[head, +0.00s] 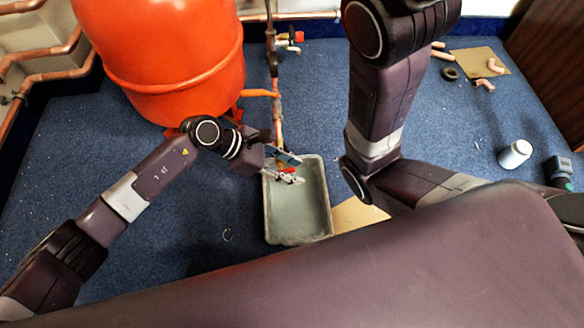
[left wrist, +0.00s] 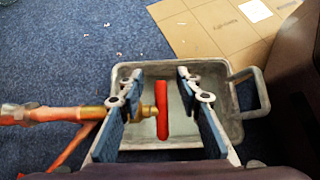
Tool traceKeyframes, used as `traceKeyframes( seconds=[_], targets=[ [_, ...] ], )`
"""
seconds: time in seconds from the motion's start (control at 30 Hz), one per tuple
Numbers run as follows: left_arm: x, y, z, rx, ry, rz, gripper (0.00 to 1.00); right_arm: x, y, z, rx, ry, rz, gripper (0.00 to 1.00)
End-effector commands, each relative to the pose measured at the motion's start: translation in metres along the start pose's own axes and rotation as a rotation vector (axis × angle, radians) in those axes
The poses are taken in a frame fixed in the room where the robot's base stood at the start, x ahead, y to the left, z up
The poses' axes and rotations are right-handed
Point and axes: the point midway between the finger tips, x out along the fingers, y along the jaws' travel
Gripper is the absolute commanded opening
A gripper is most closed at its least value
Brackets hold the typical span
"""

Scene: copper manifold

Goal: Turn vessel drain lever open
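The orange vessel (head: 165,55) stands at the upper left in the head view, with a copper drain pipe (head: 262,93) at its lower right side. The red drain lever (head: 288,170) shows between the fingers of my left gripper (head: 297,170). In the left wrist view the red lever (left wrist: 162,110) stands lengthwise beyond the brass valve end (left wrist: 135,113). The fingers of my left gripper (left wrist: 157,88) are open, one on each side of the lever, with a visible gap on both sides. My right arm shows, but its gripper is out of view.
A grey tray (head: 268,222) lies on the blue carpet under the lever. A cardboard sheet (head: 358,214) lies beside it. A white container (head: 515,154), a dark ring (head: 449,74) and copper fittings (head: 495,66) lie to the right. Open carpet lies left of the tray.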

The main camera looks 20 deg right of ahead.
Motion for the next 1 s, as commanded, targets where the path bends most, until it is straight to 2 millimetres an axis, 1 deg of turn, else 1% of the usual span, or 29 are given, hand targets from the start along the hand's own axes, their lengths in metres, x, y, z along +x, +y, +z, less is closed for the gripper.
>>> traceKeyframes(
  seconds=[0.07,0.33,0.53,0.67,0.87,1.0],
  targets=[
    [0.0,0.0,0.0,0.0,0.0,0.0,0.31,0.0,0.0,0.0,0.0,0.0,0.0,0.31],
    [0.0,0.0,0.0,0.0,0.0,0.0,0.01,0.0,0.0,0.0,0.0,0.001,0.0,0.31],
    [0.0,0.0,0.0,0.0,-0.002,-0.001,0.0,0.0,0.0,-0.001,0.0,0.001,0.0,0.31],
    [0.001,0.0,-0.002,0.001,-0.017,-0.001,0.0,-0.005,-0.001,-0.002,0.0,0.001,0.0,0.31],
    [0.001,0.0,-0.004,-0.001,-0.096,0.0,0.0,-0.024,-0.005,-0.009,0.0,0.001,0.0,0.31],
    [0.0,0.0,-0.006,-0.003,-0.196,0.001,0.0,-0.046,-0.01,-0.017,0.0,0.001,0.0,0.31]
  ],
)
